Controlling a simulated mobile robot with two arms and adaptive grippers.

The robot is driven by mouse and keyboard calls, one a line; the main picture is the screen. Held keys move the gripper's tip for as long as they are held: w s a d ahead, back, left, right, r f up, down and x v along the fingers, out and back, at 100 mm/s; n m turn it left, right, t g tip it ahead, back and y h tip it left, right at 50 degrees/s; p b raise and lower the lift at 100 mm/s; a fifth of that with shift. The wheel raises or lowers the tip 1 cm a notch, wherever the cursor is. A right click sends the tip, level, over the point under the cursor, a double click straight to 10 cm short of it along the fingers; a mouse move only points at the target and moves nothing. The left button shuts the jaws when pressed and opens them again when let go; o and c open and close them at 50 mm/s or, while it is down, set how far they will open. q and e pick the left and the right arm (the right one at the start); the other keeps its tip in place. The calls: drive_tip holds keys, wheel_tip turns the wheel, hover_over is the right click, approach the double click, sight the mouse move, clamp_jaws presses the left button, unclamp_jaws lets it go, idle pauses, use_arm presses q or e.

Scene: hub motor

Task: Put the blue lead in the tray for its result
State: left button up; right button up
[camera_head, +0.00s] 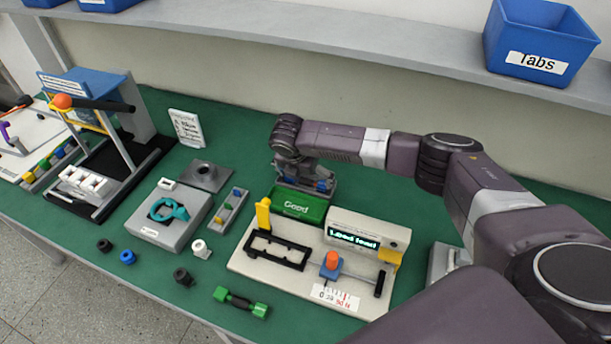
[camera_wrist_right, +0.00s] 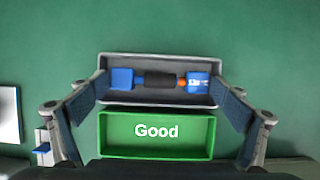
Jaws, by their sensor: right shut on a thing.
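The blue lead (camera_wrist_right: 160,80) has blue ends and a black middle, with a small orange band and a white mark near its right end. My right gripper (camera_head: 305,180) is shut on it end to end, one finger at each blue end. I cannot tell whether the lead touches the tray floor. My left gripper is not in view.
A test fixture (camera_head: 240,262) with a lit display and orange knob stands in front of the tray. A green lead (camera_head: 240,302) lies near the front edge. A grey box with a teal part (camera_head: 172,212) and several small rings are left. A "Tabs" bin (camera_head: 540,45) sits on the shelf.

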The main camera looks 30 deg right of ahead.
drive_tip(key=shift+f, duration=0.35)
drive_tip(key=o, duration=1.1)
drive_tip(key=v, duration=1.2)
